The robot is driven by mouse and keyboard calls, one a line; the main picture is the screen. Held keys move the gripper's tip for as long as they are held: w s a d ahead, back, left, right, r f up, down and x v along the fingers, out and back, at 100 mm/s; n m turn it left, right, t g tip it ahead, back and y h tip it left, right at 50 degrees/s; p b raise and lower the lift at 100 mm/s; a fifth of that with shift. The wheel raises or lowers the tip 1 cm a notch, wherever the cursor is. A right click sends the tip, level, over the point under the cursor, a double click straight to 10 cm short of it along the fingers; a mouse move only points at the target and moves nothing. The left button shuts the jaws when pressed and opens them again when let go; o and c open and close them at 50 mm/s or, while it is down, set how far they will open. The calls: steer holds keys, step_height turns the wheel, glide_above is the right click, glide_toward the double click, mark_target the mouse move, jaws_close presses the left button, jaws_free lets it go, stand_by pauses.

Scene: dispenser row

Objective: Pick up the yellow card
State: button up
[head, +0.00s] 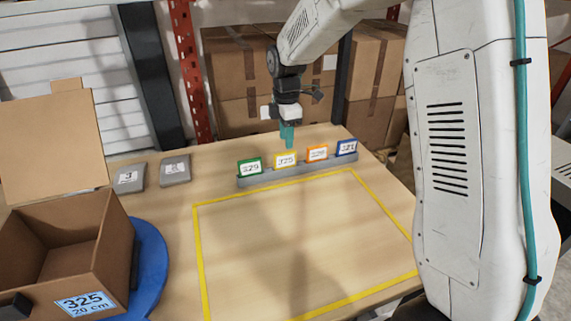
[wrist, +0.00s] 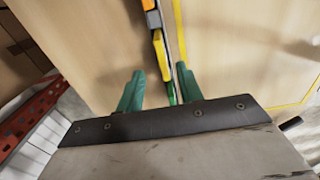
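The yellow card (head: 285,160) stands upright in a grey slotted holder (head: 300,174), between the green card (head: 250,167) and the orange card (head: 317,153). My gripper (head: 287,143) points down just above the yellow card, its teal fingers showing against the table behind the row. In the wrist view, the gripper (wrist: 160,71) is open, with one finger on each side of the card row. The yellow card (wrist: 161,55) shows edge-on near the gap between the tips, with the green card (wrist: 171,93) closer in. I cannot tell whether a finger touches a card.
A blue card (head: 347,148) stands at the holder's right end. Two grey blocks with white labels (head: 130,178) lie at the back left. An open cardboard box (head: 110,255) sits on a blue disc (head: 152,262) at left. The yellow-taped area (head: 300,240) is clear.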

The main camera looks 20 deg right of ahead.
mark_target(285, 158)
steer(key=f, duration=0.8)
steer(key=shift+s+a, duration=0.1)
steer(key=shift+a, duration=0.15)
jaws_close()
